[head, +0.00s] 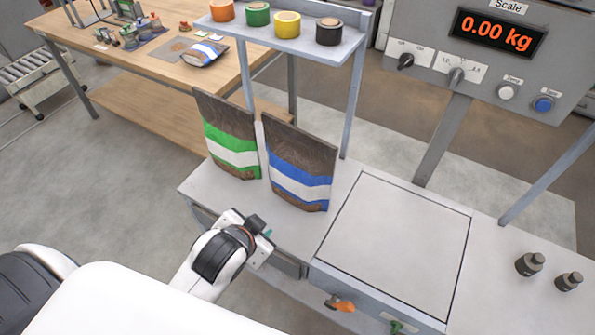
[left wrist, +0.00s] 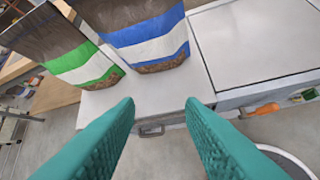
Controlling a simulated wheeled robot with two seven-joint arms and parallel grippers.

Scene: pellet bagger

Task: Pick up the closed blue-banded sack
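A brown sack with a blue and white band (head: 299,178) stands upright on the grey bench, left of the square plate. It also shows in the left wrist view (left wrist: 150,45), its top cut off. I cannot tell clearly whether either mouth is closed. A green-banded sack (head: 231,147) stands just left of the upright blue one. My left gripper (head: 266,232) is in front of the standing sacks, apart from them. Its teal fingers (left wrist: 160,103) are spread and empty. My right gripper is out of view.
The grey bench (head: 225,196) has a square plate (head: 400,240) and two dark weights (head: 530,264) at right. A shelf (head: 285,37) with several tape rolls stands behind the sacks. The scale display (head: 497,33) reads 0.00 kg. An orange handle (head: 341,305) sticks out in front.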

